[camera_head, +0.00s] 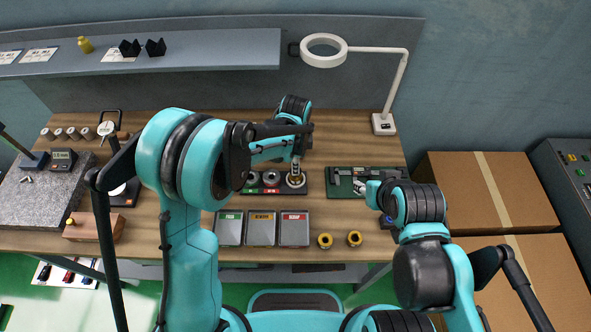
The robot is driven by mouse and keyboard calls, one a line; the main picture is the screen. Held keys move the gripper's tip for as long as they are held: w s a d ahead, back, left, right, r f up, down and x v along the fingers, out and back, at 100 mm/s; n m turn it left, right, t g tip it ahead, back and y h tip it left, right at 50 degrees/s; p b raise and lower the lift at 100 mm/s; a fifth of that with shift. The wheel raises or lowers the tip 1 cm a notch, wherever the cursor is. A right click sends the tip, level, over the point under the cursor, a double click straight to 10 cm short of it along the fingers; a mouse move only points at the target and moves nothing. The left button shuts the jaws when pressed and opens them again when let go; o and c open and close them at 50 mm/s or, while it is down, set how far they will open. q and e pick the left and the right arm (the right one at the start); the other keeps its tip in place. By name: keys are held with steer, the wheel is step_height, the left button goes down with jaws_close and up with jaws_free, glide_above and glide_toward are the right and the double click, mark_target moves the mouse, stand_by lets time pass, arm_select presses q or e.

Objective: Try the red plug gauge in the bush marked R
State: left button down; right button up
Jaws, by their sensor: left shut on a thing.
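A dark block (262,190) on the bench carries a row of three bushes with small coloured labels; the letters are too small to read. My left gripper (297,172) is over the right-hand bush (295,182) of the row. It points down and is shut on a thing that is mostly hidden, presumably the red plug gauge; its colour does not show. I cannot tell whether the held thing is inside the bush or just above it.
Three labelled trays (261,244) stand in front of the block, with two yellow rings (325,241) to their right. A green mat with a caliper (365,172) lies right. A magnifier lamp (383,124) stands behind. A granite plate (40,205) is at left.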

steer(key=shift+f+b, duration=0.95)
steer(key=shift+f, duration=0.05)
stand_by(7.0)
